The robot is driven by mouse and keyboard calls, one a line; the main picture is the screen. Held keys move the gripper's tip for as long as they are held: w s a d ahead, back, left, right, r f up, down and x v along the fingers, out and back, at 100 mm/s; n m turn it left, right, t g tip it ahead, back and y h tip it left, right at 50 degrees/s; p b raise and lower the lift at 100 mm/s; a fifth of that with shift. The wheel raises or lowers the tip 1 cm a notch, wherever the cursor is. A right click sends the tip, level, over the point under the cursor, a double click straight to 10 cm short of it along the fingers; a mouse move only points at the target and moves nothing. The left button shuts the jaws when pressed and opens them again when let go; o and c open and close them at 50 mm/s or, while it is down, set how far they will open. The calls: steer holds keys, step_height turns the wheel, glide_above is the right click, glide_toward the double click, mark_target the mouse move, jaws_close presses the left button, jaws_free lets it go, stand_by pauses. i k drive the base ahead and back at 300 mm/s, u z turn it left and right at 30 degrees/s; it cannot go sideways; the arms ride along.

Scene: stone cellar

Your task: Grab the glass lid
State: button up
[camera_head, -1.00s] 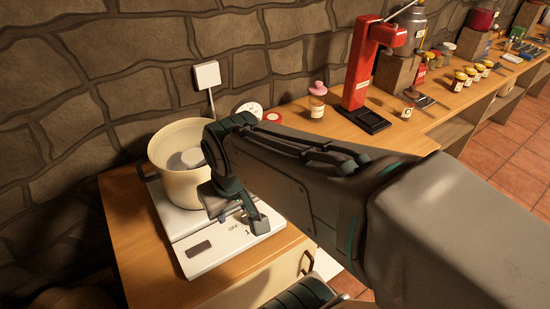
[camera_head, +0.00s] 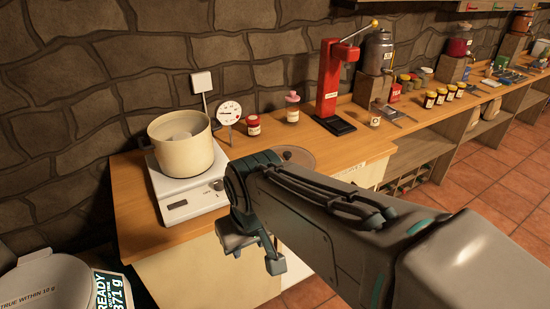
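The glass lid (camera_head: 299,158) lies on the wooden counter as a clear round disc with a dark knob. My arm hides its front left part. My gripper (camera_head: 256,252) is in front of the counter's front edge, lower and to the left of the lid, and apart from it. Its two fingers stand apart with nothing seen between them.
A dial (camera_head: 229,113), red-capped jar (camera_head: 253,126), pink-topped bottle (camera_head: 292,108) and red press (camera_head: 328,90) stand behind the lid. A white bucket (camera_head: 48,285) is at lower left.

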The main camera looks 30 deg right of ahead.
mark_target(299, 156)
steer(key=z, duration=1.4)
steer(key=i, duration=1)
steer(key=u, duration=0.9)
